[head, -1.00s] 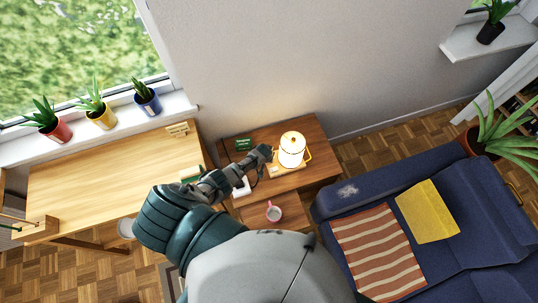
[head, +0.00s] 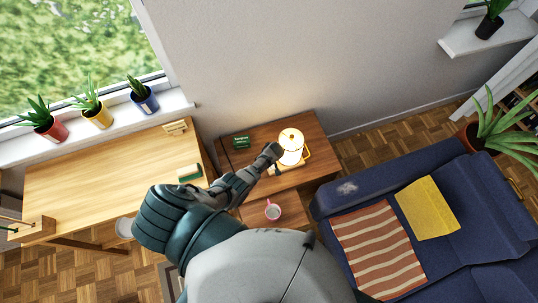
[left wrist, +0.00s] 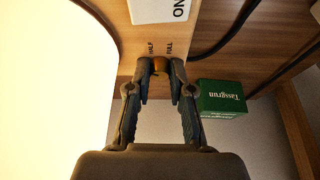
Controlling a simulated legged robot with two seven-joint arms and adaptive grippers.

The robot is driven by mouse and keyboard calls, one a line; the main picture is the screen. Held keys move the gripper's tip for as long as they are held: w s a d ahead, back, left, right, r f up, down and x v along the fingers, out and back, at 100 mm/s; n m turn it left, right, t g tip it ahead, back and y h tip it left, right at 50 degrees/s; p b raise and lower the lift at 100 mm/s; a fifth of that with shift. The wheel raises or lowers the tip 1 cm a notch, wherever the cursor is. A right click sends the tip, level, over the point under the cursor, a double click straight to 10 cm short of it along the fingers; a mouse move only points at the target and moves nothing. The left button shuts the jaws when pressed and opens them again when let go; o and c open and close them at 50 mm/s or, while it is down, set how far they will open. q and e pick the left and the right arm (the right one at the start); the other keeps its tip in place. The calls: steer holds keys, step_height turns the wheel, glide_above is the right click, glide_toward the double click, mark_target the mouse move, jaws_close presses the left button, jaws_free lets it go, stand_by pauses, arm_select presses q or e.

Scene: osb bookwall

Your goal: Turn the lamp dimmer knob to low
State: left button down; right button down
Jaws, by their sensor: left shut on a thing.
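The lit lamp (head: 291,141) stands on a wooden side table (head: 311,128), and its bright glow (left wrist: 50,90) fills the left of the left wrist view. My left gripper (head: 273,152) is at the left side of the lamp's base. In the left wrist view my left gripper (left wrist: 160,68) is shut on a small brass-coloured knob (left wrist: 161,66), one fingertip on each side. The printed words HALF and FULL show beside the fingertips. Any pointer on the knob is hidden. My right gripper is not in view.
A green box (head: 242,141) stands on the side table near my gripper; it also shows in the left wrist view (left wrist: 221,97). A dark cable (left wrist: 228,35) runs beside the lamp base. The blue sofa (head: 350,190) is to the right.

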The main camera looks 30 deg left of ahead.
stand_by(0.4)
arm_select(q)
steer(key=c, duration=1)
jaws_free()
steer(key=shift+s+d+r, duration=0.15)
steer(key=shift+d+r, duration=0.05)
steer(key=shift+r, duration=0.3)
steer(key=s+d, duration=0.8)
steer(key=shift+d, duration=0.4)
steer(key=shift+a, duration=0.1)
